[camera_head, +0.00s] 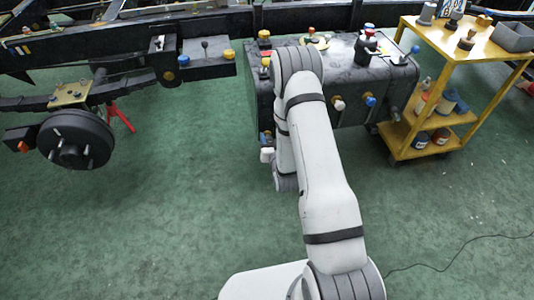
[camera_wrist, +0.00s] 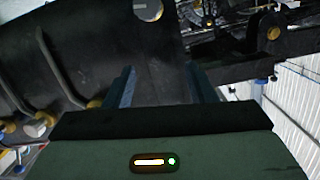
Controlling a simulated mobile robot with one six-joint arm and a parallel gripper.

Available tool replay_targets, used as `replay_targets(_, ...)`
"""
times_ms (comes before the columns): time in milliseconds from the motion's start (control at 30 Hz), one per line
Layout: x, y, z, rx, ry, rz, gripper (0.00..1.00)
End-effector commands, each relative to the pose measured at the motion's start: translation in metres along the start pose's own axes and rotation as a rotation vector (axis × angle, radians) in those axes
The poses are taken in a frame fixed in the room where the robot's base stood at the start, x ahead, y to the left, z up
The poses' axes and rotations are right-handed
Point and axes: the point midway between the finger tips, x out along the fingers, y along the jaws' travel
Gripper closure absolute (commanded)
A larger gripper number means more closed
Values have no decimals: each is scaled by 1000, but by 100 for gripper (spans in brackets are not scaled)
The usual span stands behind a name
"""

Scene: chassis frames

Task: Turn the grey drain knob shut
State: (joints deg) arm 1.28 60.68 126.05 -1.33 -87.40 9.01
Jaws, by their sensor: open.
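The black tank (camera_head: 375,70) has several knobs on its front face. A pale, whitish knob (camera_head: 339,103) sits there beside a blue knob (camera_head: 371,101), and a greyish knob (camera_head: 395,115) is near the lower right edge. I cannot tell for sure which is the grey drain knob. Another pale piece (camera_head: 266,155) shows low at the left, beside my arm. My gripper (camera_wrist: 160,78) is open, with two dark fingers apart and nothing clear between them, in front of a dark surface. In the head view my arm hides the gripper and the tank's middle.
A yellow cart (camera_head: 432,135) with cans and bottles stands right of the tank. A wheel hub (camera_head: 75,140) and a red stand (camera_head: 121,117) are at the left. A black cable (camera_head: 450,262) lies at lower right. The green floor (camera_head: 150,220) is clear at left front.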

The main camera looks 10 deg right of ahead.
Motion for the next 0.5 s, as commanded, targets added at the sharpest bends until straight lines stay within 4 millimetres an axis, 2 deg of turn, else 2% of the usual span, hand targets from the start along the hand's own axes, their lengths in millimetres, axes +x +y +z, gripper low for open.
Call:
replay_targets(33,-2,5,33,6,28,-5,50)
replay_targets(100,-8,9,52,12,75,-13,50)
replay_targets(200,-14,11,69,18,123,-21,50)
replay_targets(367,-16,13,78,22,159,-28,50)
replay_targets(500,0,13,74,22,166,-29,50)
